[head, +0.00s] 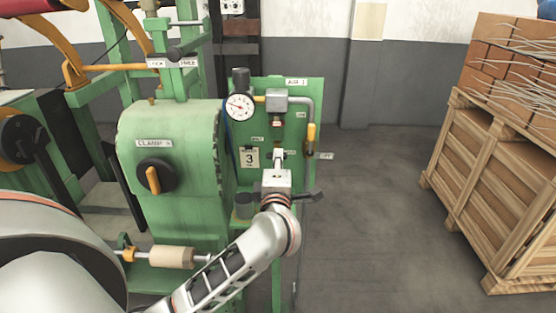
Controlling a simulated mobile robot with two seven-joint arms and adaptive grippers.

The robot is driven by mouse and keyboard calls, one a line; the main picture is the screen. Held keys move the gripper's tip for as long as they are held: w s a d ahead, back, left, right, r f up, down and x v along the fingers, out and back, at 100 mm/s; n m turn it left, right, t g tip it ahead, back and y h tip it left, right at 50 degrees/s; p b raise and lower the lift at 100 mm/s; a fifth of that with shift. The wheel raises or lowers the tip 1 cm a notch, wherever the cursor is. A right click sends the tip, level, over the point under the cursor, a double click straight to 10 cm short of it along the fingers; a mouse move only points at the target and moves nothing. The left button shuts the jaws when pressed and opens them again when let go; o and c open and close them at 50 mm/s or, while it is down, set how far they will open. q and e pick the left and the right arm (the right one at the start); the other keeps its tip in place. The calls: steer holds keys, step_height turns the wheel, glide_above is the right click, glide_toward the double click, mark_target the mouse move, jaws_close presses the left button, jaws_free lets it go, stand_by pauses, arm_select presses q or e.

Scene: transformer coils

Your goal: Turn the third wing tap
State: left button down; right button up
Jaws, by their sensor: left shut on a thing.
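A green machine panel (316,100) carries a card marked 3 (250,158), a round pressure gauge (239,107) and a grey pipe with a yellow handle (311,133). My left gripper (278,157) is in front of the panel, just right of the card, with its fingers pointing at the panel. It is shut on a small part there, apparently the wing tap, which the fingers almost wholly hide. I cannot tell how the tap is turned. My right gripper is not in view.
A green housing (185,120) labelled CLAMP, with a black and orange knob (156,177), stands left of the panel. A wooden crate (500,185) with bricks on it stands at the right. The grey floor (380,230) between is clear.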

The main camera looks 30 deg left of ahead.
arm_select(q)
steer(key=c, duration=2.1)
jaws_free()
steer(key=shift+c, duration=0.2)
steer(key=v, duration=1.2)
steer(key=shift+s+a, duration=0.1)
